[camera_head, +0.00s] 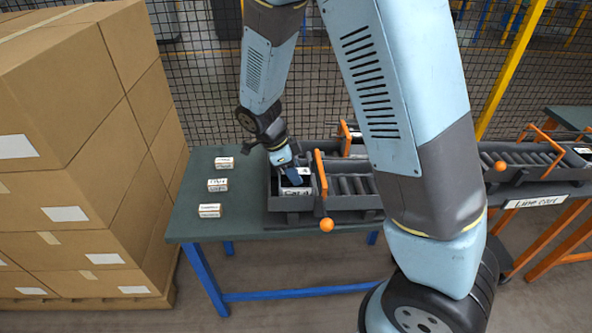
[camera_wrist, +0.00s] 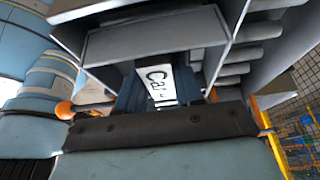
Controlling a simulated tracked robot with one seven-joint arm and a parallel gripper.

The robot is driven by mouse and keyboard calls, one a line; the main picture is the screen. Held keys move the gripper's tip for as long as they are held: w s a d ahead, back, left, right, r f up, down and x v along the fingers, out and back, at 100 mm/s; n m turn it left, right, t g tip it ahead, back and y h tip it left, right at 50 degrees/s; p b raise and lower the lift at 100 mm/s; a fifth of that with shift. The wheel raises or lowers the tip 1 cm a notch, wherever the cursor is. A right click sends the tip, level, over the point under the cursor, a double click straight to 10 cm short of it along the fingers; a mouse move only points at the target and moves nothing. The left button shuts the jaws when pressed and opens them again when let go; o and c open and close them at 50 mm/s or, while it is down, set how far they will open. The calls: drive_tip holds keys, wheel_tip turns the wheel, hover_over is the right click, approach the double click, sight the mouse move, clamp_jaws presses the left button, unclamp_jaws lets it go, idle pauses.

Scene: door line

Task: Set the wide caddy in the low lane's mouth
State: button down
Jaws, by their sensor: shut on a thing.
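My gripper (camera_head: 291,176) is at the left end of the near roller lane (camera_head: 354,186), pointing down with blue fingers. It is shut on a pale, labelled block (camera_head: 297,191), which I take for the caddy; the label is only partly readable. The block sits low between the lane's dark side walls, left of the orange gate (camera_head: 321,180). In the wrist view the block's white label (camera_wrist: 162,85) shows between the two dark blue fingers. Whether its underside touches the lane floor is hidden.
Several small labelled boxes, in a column, lie on the green table (camera_head: 245,222) left of the lane; one is the middle box (camera_head: 217,185). Stacked cartons (camera_head: 80,150) stand close on the left. A wire fence (camera_head: 205,90) runs behind. The table's front is clear.

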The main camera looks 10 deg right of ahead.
drive_tip(key=shift+f, duration=0.1)
idle(0.7)
drive_tip(key=c, duration=0.6)
unclamp_jaws()
drive_tip(key=shift+c, duration=0.2)
drive_tip(key=v, duration=1.3)
drive_tip(key=shift+r, duration=0.35)
drive_tip(key=shift+a, duration=0.1)
